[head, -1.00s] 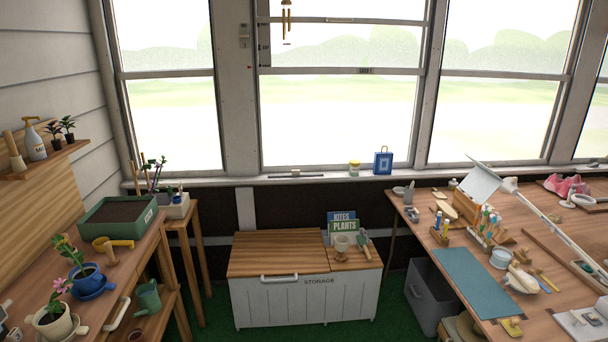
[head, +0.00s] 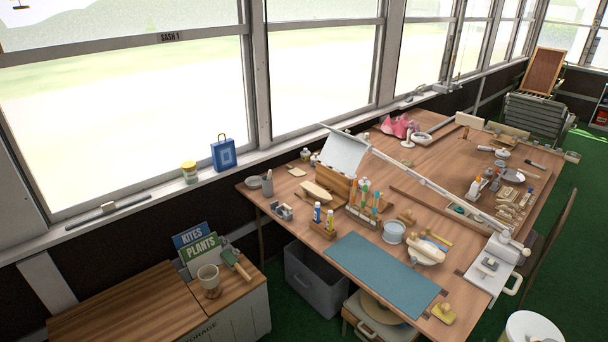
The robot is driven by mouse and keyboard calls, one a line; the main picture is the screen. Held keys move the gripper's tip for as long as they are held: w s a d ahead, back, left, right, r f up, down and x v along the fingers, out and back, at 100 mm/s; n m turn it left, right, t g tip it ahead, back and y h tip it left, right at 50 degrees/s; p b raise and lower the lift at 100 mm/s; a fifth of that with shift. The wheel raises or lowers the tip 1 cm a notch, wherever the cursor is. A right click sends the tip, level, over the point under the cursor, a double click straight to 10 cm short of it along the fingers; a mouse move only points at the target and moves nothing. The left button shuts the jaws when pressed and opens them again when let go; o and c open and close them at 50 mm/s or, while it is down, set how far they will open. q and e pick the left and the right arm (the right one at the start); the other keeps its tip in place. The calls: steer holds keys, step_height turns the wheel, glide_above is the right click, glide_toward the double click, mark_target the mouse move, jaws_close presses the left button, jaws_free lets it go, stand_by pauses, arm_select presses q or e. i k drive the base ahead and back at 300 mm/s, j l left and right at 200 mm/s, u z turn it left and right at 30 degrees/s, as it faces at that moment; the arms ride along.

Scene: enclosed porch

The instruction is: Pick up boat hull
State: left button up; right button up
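A worktable (head: 460,225) stands at the right with many craft items on it. A pale, elongated wooden piece with a boat-like outline (head: 316,191) lies near its left end, left of the wooden box with the tilted white panel; it may be the boat hull, but it is too small to be sure. A whitish rounded object (head: 427,253) with a wooden piece lies right of the teal mat; I cannot tell what it is. Neither of my grippers is in view.
A teal mat (head: 382,271) covers the table's near edge. A pen rack (head: 363,213), a round tin (head: 394,232) and a white lamp arm (head: 430,182) crowd the middle. A grey bin (head: 315,283) stands below; a storage chest (head: 130,310) is at left.

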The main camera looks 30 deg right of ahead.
mark_target(312, 189)
steer(key=i+l+z, duration=0.1)
steer(key=i+z, duration=0.5)
steer(key=z, duration=0.2)
steer(key=i+z, duration=0.3)
steer(key=z, duration=0.15)
steer(key=i+j+z, duration=0.2)
steer(key=z, duration=0.2)
steer(key=i+z, duration=0.4)
steer(key=i+j+z, duration=0.2)
steer(key=z, duration=0.2)
steer(key=i+j+z, duration=0.25)
steer(key=z, duration=0.15)
steer(key=i+j, duration=0.1)
steer(key=j, duration=0.75)
steer(key=i+z, duration=0.05)
